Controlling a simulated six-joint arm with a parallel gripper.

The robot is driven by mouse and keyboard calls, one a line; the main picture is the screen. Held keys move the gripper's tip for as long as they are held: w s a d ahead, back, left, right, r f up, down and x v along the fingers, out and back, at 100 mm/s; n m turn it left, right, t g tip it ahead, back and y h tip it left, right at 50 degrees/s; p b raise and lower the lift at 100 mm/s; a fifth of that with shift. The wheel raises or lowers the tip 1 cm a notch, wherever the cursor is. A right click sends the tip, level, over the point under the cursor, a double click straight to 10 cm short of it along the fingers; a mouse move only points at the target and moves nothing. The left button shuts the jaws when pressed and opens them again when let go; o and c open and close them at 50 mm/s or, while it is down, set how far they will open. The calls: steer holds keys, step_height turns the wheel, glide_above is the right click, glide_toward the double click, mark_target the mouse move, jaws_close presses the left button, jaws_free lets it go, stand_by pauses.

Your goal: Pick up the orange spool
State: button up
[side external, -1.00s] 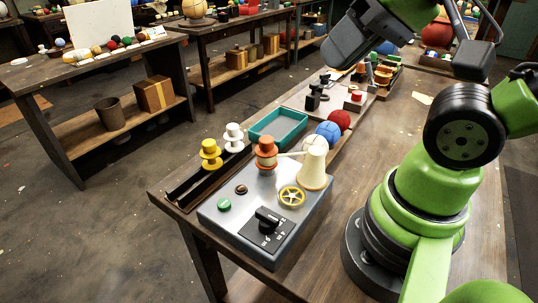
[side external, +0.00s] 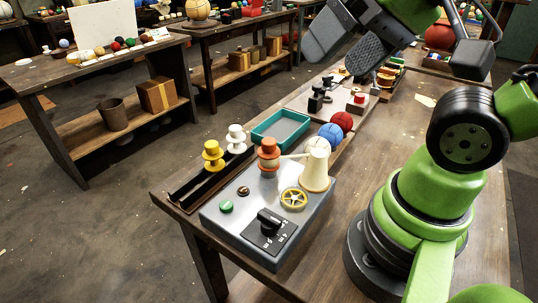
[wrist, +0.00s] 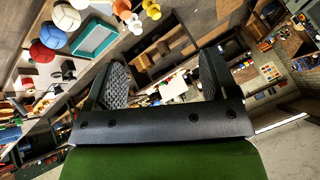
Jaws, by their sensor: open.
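My gripper (side external: 346,48) is open and empty, high above the bench and well to the upper right of the orange spool. Its two textured fingers stand wide apart in the wrist view (wrist: 163,75).
A cream cone (side external: 315,170) stands close right of the orange spool, with a thin bar between them. A teal tray (side external: 280,130), blue ball (side external: 329,136) and red ball (side external: 342,122) lie behind.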

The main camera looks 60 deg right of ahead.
steer(key=w+d+f+m+g, duration=0.1)
steer(key=w+f+m+g, duration=0.1)
steer(key=w+m, duration=0.4)
steer(key=m+g+h, duration=0.2)
steer(key=m+g, duration=0.3)
steer(key=m, duration=1.2)
glide_above(270, 140)
step_height(270, 140, down, 12)
steer(key=shift+s+a+r, duration=0.1)
steer(key=shift+s+r, duration=0.05)
steer(key=shift+r, duration=0.1)
steer(key=shift+f+m, duration=0.3)
steer(key=shift+f, duration=0.1)
step_height(270, 140, down, 10)
steer(key=shift+r, duration=0.15)
steer(key=c, duration=1)
step_height(270, 140, up, 10)
steer(key=shift+f, duration=0.3)
